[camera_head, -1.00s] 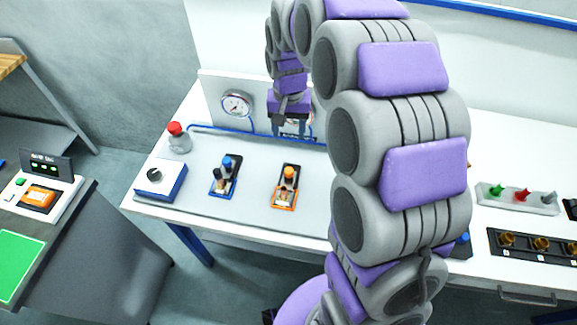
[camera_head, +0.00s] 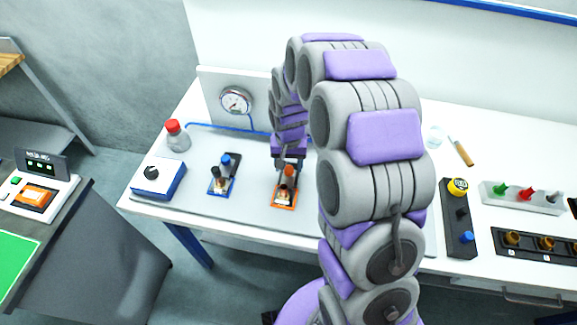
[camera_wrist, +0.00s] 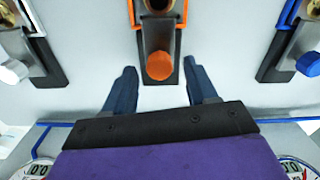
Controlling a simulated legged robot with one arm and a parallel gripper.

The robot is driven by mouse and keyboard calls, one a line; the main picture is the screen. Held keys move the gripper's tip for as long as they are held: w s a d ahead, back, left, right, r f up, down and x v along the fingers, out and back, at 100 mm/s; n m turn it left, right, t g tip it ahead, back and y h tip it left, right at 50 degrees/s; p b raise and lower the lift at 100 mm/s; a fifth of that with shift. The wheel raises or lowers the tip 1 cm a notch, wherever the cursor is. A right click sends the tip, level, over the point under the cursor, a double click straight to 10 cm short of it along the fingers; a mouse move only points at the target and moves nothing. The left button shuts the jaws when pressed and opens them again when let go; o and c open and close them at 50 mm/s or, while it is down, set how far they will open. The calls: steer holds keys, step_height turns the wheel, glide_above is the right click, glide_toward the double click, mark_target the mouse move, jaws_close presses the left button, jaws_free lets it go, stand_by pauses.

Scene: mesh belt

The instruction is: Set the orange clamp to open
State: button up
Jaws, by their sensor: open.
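The orange clamp (camera_head: 285,194) stands on the grey panel of the white bench, on an orange-edged base. In the wrist view its dark lever with a round orange knob (camera_wrist: 160,65) points toward my gripper. My gripper (camera_wrist: 163,85) is open, with one dark finger on each side of the knob and a gap on both sides. In the head view my gripper (camera_head: 287,164) is right above the clamp and hides its upper part.
A blue clamp (camera_head: 223,175) stands left of the orange one. A blue-sided box with a black knob (camera_head: 152,172), a red-capped bottle (camera_head: 174,135) and a pressure gauge (camera_head: 236,101) are farther left and behind. In the wrist view, white-knobbed (camera_wrist: 14,72) and blue-knobbed (camera_wrist: 308,64) levers flank the orange one.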

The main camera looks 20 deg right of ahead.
steer(key=shift+f, duration=0.55)
jaws_close()
stand_by(0.4)
